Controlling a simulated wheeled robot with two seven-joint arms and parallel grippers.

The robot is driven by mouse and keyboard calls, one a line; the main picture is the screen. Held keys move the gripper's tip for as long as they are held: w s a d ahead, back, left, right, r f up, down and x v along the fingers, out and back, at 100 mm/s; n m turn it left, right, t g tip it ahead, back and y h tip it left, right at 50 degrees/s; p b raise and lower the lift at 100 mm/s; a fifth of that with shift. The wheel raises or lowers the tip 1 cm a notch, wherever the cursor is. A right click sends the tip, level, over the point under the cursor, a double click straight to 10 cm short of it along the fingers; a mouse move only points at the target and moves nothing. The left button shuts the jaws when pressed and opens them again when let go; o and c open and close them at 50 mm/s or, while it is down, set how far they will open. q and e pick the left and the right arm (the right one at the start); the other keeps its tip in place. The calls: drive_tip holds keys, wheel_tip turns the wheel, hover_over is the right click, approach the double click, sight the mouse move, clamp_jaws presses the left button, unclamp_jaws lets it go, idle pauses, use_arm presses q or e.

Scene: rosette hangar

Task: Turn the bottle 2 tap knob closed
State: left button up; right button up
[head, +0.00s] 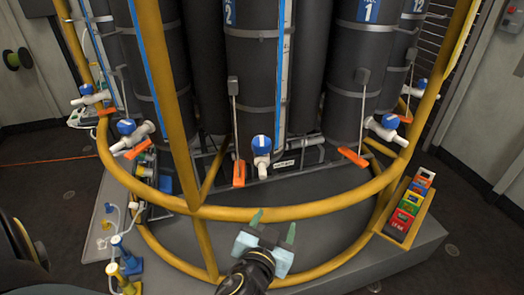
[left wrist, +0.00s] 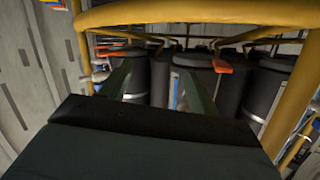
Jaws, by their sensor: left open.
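Bottle 2 (head: 252,75) is a tall dark cylinder with a blue "2" label, standing in the middle of the rack in the head view. Its tap knob (head: 262,144) is blue with a pale mark and sits on a white tap body low on the bottle's front. My left gripper (head: 273,225) is open and empty, in front of and below the knob, near the yellow ring rail. In the left wrist view my left gripper's fingers (left wrist: 158,72) are apart, with rail and dark bottles beyond. I cannot make out the bottle 2 knob there. My right gripper is not in view.
The yellow ring rail (head: 250,214) curves across in front of the bottles. Orange levers, such as one beside the tap (head: 239,174), hang nearby. Other blue-knobbed taps (head: 388,122) stand at both sides. Colored boxes (head: 408,208) sit at right, and small valves (head: 127,255) at lower left.

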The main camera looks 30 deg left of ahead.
sight(260, 151)
use_arm(q)
drive_tip(key=s+a+r+n+t+y, duration=0.1)
drive_tip(key=a+r+n+y, duration=0.1)
drive_tip(key=r, duration=0.4)
drive_tip(key=s+a+r+n+t+y, duration=0.1)
drive_tip(key=s+a+r+n, duration=0.1)
drive_tip(key=r, duration=0.5)
drive_tip(key=p+x, duration=0.1)
drive_tip(key=x, duration=1.2)
drive_tip(key=shift+w, duration=0.1)
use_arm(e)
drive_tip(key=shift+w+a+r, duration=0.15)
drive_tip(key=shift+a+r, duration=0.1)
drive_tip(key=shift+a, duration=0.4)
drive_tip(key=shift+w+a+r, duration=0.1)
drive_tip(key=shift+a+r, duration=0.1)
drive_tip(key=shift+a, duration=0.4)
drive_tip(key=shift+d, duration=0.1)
use_arm(q)
drive_tip(key=shift+c, duration=0.5)
drive_tip(key=c, duration=0.9)
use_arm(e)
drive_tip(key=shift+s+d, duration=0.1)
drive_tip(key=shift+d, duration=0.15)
